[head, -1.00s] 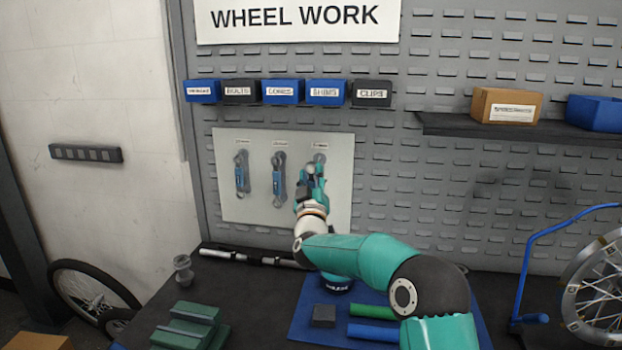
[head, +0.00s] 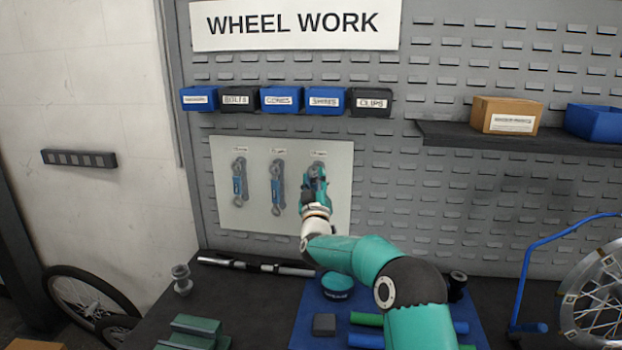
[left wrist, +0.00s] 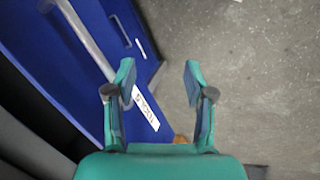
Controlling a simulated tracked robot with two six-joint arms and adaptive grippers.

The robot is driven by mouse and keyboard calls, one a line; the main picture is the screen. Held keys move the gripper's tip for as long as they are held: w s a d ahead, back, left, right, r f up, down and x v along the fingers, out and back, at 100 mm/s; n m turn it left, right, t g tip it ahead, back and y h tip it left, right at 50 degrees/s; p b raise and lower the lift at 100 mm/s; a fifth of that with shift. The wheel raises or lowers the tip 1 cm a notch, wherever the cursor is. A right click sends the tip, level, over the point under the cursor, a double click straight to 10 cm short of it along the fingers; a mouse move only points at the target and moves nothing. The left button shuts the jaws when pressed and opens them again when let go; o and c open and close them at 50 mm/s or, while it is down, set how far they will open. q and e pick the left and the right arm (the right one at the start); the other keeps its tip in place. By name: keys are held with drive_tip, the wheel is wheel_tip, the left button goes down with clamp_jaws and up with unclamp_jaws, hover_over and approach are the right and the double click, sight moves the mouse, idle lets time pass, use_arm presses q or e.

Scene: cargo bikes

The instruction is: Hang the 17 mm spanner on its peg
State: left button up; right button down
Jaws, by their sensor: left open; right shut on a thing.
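A pale board (head: 335,222) on the pegboard has three labelled places. Two spanners hang upright there, one at the left (head: 240,182) and one in the middle (head: 277,184); their size labels are too small to read. My right gripper (head: 315,178) is at the third, right-hand place, shut on a spanner, taken as the 17 mm spanner (head: 319,167). Only its upper end shows, close under the label; my gripper hides the rest. The peg is hidden, and I cannot tell whether the spanner is on it. My left gripper (left wrist: 158,78) is open and empty.
Labelled bins (head: 282,99) sit in a row above the board. A shelf (head: 520,140) with a cardboard box (head: 506,115) is at right.

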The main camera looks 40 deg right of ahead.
drive_tip(key=shift+w+d+f, duration=0.3)
drive_tip(key=shift+w+d, duration=0.1)
drive_tip(key=shift+d, duration=0.3)
drive_tip(key=shift+w+d+f+b, duration=0.15)
drive_tip(key=shift+w+d+b, duration=0.1)
drive_tip(key=shift+b, duration=0.15)
use_arm(q)
drive_tip(key=shift+w+a+f, duration=0.1)
drive_tip(key=shift+w+f, duration=0.35)
use_arm(e)
drive_tip(key=shift+w, duration=0.1)
drive_tip(key=c, duration=0.7)
unclamp_jaws()
